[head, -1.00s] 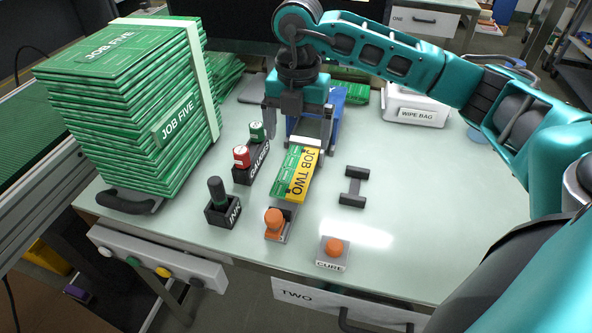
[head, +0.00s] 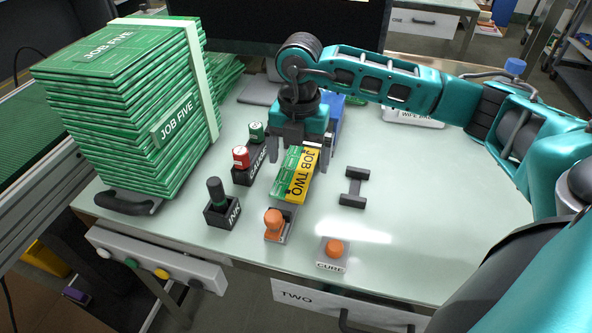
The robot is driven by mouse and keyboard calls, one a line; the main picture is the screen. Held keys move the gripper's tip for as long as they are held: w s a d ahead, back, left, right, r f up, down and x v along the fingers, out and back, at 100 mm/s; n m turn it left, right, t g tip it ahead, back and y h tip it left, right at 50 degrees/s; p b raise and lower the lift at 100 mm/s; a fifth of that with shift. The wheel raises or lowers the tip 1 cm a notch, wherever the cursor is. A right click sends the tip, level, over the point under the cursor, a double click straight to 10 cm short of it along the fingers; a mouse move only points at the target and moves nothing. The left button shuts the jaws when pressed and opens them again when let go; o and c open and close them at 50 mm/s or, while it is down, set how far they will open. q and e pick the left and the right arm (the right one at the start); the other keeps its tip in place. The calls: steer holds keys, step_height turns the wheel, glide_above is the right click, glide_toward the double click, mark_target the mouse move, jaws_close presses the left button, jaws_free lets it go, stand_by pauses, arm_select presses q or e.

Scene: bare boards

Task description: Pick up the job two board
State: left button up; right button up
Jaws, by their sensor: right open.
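The job two board (head: 296,175) is a small green board with a yellow "JOB TWO" strip along its right side. It lies near the middle of the table, behind an orange-knobbed fixture (head: 274,222). My right gripper (head: 299,158) is over the far end of the board, pointing down. Its two dark fingers are spread, one to the left and one to the right of the board. Whether the fingers touch the board cannot be told. My left gripper is not in view.
A tall stack of "JOB FIVE" boards (head: 130,115) stands at the left. Gauges (head: 242,160), an ink pot (head: 220,208), a dark bar-shaped stand (head: 354,187) and an orange CURE button (head: 333,250) surround the board.

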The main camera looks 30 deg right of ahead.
steer(key=shift+f, duration=0.15)
steer(key=c, duration=1.2)
